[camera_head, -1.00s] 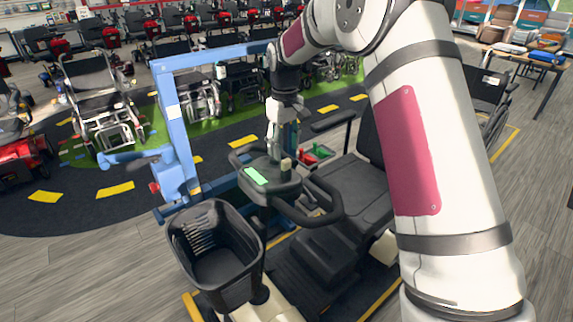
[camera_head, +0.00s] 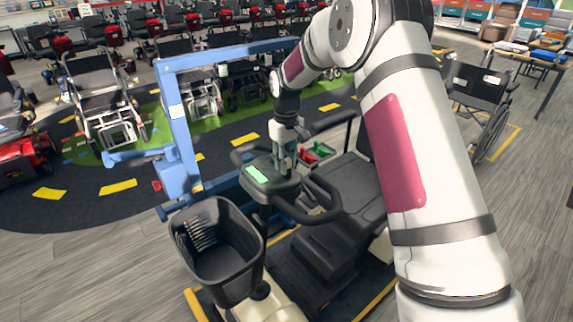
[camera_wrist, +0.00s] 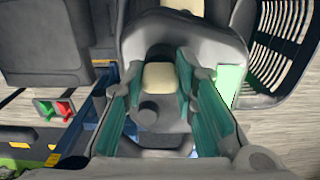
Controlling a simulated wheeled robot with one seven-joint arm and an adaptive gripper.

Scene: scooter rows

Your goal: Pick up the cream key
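The cream key (camera_wrist: 159,77) stands up from the dark control console of a mobility scooter, above a round dark knob (camera_wrist: 147,112) in the wrist view. My gripper (camera_wrist: 160,66) is open, with its teal finger pads on the left and right of the key. A narrow gap shows between the key and each pad. In the head view my gripper (camera_head: 284,167) points down over the console (camera_head: 268,180), right of its green screen (camera_head: 256,173). It hides the key there.
The scooter's black handlebar loops (camera_head: 322,205) flank the console. A black basket (camera_head: 218,258) stands in front, and a dark seat (camera_head: 350,190) is behind. A blue frame (camera_head: 178,120) rises at the left. A small tray with red and green pieces (camera_head: 316,153) lies beyond the console.

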